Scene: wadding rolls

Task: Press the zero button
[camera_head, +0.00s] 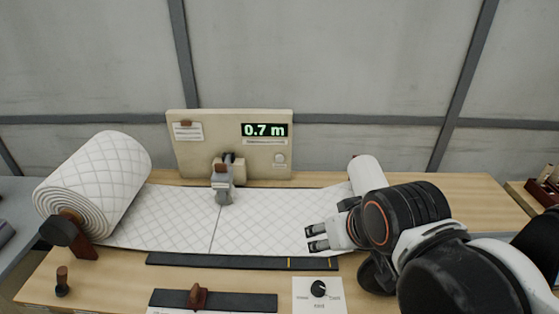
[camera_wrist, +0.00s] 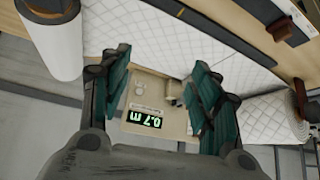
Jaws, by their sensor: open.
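A beige panel (camera_head: 205,155) stands upright at the back of the table, with a green display (camera_head: 264,130) reading 0.7 m. A small round pale button (camera_head: 279,158) sits at its lower right, below a label strip; its marking is too small to read. The panel (camera_wrist: 182,122) appears upside down in the wrist view between my fingers, with the button (camera_wrist: 138,89) and display (camera_wrist: 145,118). My gripper (camera_head: 312,238) is open and empty over the wadding, in front of and to the right of the panel, apart from the button.
A large quilted wadding roll (camera_head: 115,175) is at the left, its sheet (camera_head: 165,222) running across the table to a smaller white roll (camera_head: 366,173). A grey-and-brown device (camera_head: 222,185) stands in front of the panel. A knob (camera_head: 319,288) is at the front.

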